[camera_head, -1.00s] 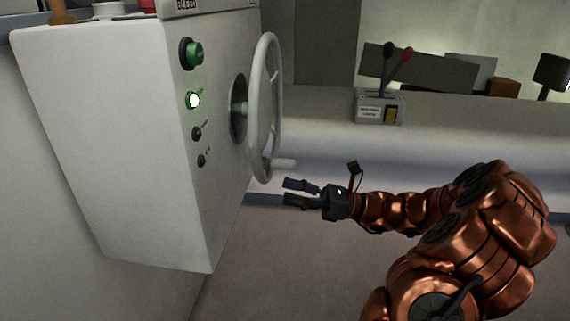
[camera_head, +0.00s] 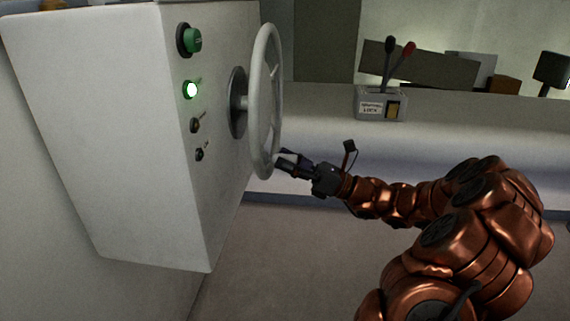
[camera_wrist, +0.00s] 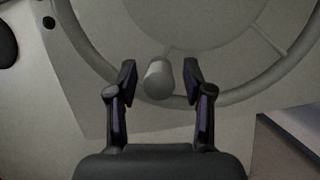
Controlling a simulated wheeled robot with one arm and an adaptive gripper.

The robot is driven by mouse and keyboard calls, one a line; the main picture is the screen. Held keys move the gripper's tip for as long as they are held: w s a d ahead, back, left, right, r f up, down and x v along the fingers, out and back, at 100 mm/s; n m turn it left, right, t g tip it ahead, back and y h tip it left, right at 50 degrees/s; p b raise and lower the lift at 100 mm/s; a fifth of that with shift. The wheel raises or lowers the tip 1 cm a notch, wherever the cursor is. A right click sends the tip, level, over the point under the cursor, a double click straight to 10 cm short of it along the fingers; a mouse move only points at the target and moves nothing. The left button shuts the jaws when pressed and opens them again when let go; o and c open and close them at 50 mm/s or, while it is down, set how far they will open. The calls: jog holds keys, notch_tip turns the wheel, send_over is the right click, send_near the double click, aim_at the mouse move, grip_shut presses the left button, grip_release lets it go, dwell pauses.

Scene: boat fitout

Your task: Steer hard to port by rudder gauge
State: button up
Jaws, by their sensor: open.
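The grey steering wheel (camera_head: 266,100) stands upright on a hub at the right face of the white console (camera_head: 110,120). Its rim and spokes also show in the wrist view (camera_wrist: 92,58). A short cylindrical handle knob (camera_wrist: 158,80) sticks out from the lower part of the rim. My gripper (camera_wrist: 160,82) is open, with one finger on each side of the knob and a visible gap beside each. In the head view my gripper (camera_head: 283,160) is at the bottom of the wheel and hides most of the knob. No rudder gauge is recognisable in these frames.
The console front carries a green button (camera_head: 191,40), a lit green lamp (camera_head: 191,90) and two small switches (camera_head: 196,125). A grey lever box (camera_head: 381,104) with a black and a red lever stands on the ledge behind. The floor below the wheel is clear.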

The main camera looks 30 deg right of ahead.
jog(key=shift+w+a, duration=0.15)
jog(key=shift+a, duration=0.05)
grip_shut()
dwell(0.4)
